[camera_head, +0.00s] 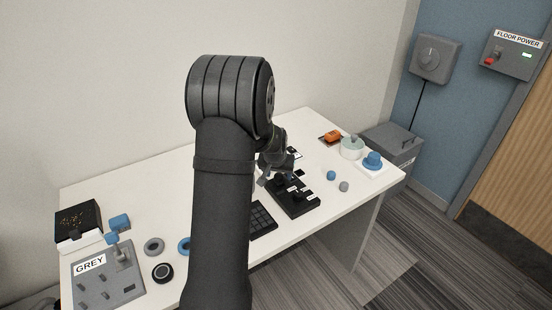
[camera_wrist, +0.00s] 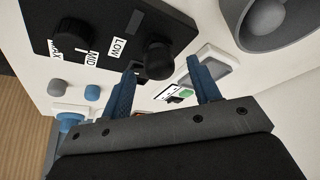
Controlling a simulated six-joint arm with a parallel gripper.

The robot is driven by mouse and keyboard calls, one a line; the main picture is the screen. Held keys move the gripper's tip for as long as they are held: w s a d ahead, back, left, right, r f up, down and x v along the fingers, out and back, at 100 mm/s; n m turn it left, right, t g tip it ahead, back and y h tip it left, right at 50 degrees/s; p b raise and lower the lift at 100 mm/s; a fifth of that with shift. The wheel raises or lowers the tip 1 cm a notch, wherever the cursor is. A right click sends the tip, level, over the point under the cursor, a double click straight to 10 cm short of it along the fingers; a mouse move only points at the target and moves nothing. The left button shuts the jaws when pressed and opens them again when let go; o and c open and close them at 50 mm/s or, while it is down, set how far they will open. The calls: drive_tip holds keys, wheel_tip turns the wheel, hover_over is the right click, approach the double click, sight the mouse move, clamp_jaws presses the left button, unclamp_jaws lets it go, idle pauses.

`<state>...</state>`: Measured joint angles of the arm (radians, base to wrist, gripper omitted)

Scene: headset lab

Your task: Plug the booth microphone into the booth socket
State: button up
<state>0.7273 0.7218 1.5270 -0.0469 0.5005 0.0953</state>
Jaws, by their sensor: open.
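My gripper (camera_head: 277,176) is over the table beside a black panel (camera_head: 292,196). In the wrist view its two blue fingers (camera_wrist: 162,66) are apart, with nothing held between them. The black panel (camera_wrist: 105,22) there carries labels MAX, MID and LOW and dark knobs; one black knob (camera_wrist: 157,58) shows beyond the gap between the fingertips. Whether the fingers touch it, I cannot tell. I cannot pick out the booth microphone or the booth socket for certain in either view. My arm hides part of the table in the head view.
A grey panel (camera_head: 107,275) marked GREY, a black box (camera_head: 78,218) and rings are at the left. A pale lidded pot (camera_head: 351,150), an orange item (camera_head: 331,138) and small blue and grey knobs are at the right. A FLOOR POWER box (camera_head: 513,56) is on the wall.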

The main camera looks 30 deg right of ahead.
sight(282, 177)
drive_tip(key=v, duration=1.5)
drive_tip(key=shift+r, duration=0.25)
drive_tip(key=shift+f, duration=0.1)
drive_tip(key=x, duration=1.7)
drive_tip(key=shift+f, duration=0.15)
drive_tip(key=v, duration=1.8)
drive_tip(key=x, duration=1.8)
drive_tip(key=shift+f, duration=0.1)
drive_tip(key=r, duration=0.3)
drive_tip(key=s+r, duration=0.1)
drive_tip(key=r, duration=0.4)
drive_tip(key=shift+s+d+r, duration=0.15)
drive_tip(key=shift+s+r, duration=0.1)
drive_tip(key=shift+r, duration=0.1)
drive_tip(key=shift+o, duration=0.4)
